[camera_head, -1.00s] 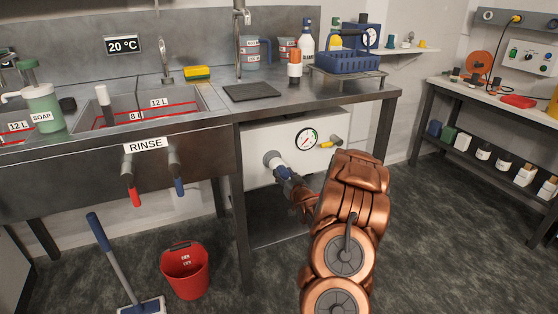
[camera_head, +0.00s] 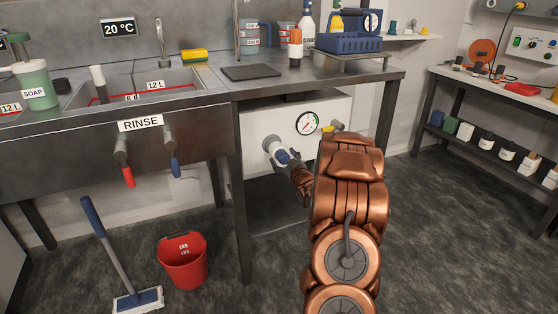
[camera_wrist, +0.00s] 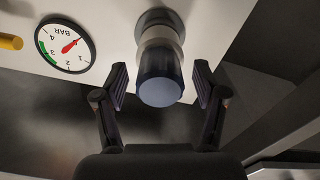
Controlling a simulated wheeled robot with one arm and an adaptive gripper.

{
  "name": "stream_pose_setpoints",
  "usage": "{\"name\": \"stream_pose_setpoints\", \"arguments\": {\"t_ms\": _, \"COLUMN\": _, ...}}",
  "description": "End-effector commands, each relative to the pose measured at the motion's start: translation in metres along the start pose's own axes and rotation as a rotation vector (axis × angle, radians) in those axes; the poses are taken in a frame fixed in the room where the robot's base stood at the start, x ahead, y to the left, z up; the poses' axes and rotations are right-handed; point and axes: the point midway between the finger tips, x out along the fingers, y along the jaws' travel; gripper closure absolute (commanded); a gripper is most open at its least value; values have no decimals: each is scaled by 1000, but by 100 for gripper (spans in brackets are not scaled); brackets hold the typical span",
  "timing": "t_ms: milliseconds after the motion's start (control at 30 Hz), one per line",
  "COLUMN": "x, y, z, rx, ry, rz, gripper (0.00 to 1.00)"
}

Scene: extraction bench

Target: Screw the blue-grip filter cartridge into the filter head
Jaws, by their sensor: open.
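The filter cartridge (camera_wrist: 160,78) has a dark blue grip and a pale body. Its inner end meets the dark round filter head (camera_wrist: 160,18) on the white panel; I cannot tell how deep it sits or whether the thread is engaged. In the head view, the filter head (camera_head: 269,143) shows as a grey ring below the bench, with the cartridge (camera_head: 282,157) partly hidden by my gripper. My gripper (camera_wrist: 161,86) is open. Its two pads stand on either side of the blue grip, with a visible gap on each side.
A pressure gauge (camera_wrist: 65,44) and a yellow-handled valve (camera_wrist: 10,41) sit beside the filter head. The bench top (camera_head: 305,75) is above, and a bench leg (camera_head: 241,210) stands to the left. A red bucket (camera_head: 183,262) and a mop (camera_head: 110,250) are on the floor.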

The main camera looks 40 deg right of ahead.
Motion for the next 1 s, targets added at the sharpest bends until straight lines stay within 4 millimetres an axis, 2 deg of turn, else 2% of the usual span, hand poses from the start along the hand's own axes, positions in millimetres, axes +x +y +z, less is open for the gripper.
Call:
{"name": "stream_pose_setpoints", "arguments": {"t_ms": 33, "x": 0, "y": -1, "z": 6, "rx": -45, "ry": 1, "rz": 0, "gripper": 29}}
{"name": "stream_pose_setpoints", "arguments": {"t_ms": 700, "x": 0, "y": -1, "z": 6, "rx": -597, "ry": -2, "rz": 0, "gripper": 29}}
{"name": "stream_pose_setpoints", "arguments": {"t_ms": 1000, "x": 0, "y": 0, "z": 0, "rx": -721, "ry": -1, "rz": -1, "gripper": 29}}
